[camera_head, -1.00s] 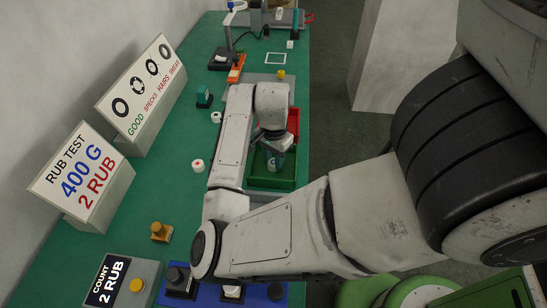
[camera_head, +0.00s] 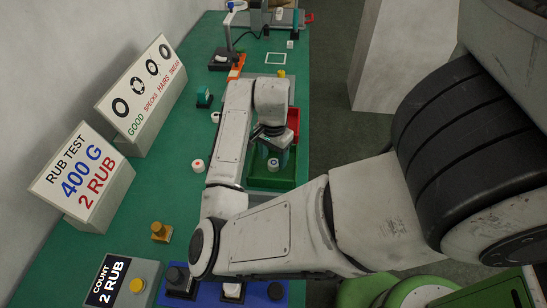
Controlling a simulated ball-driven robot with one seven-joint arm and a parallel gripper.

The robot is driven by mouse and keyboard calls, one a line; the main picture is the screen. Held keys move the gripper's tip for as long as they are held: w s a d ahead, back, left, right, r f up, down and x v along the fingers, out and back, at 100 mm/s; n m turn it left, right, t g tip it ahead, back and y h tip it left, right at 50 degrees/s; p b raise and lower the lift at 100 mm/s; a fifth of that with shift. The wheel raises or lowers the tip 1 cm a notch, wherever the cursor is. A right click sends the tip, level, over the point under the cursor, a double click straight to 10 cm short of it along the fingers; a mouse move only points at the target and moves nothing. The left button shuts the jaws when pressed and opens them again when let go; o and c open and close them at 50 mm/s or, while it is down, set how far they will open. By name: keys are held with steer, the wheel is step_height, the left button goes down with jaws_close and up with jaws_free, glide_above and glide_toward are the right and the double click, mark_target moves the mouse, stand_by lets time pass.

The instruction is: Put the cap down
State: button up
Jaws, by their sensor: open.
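The cap (camera_head: 273,163) is a small pale round piece with a dark mark on top. It sits in the green tray (camera_head: 287,185) on the right side of the bench, apart from the tray's near wall. My gripper (camera_head: 273,146) is open and empty. It hangs over the tray just beyond the cap in the picture, apart from it. The fingertips are small and partly hidden by the wrist.
A red tray (camera_head: 294,118) adjoins the green tray on the far side. A white cap with a red mark (camera_head: 198,166) and another white piece (camera_head: 215,117) stand on the green bench (camera_head: 150,205). A blue fixture (camera_head: 208,293) lies nearer.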

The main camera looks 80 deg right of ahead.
mark_target(273, 162)
step_height(273, 162, up, 11)
steer(key=p, duration=0.1)
steer(key=shift+p, duration=0.3)
steer(key=shift+f, duration=0.1)
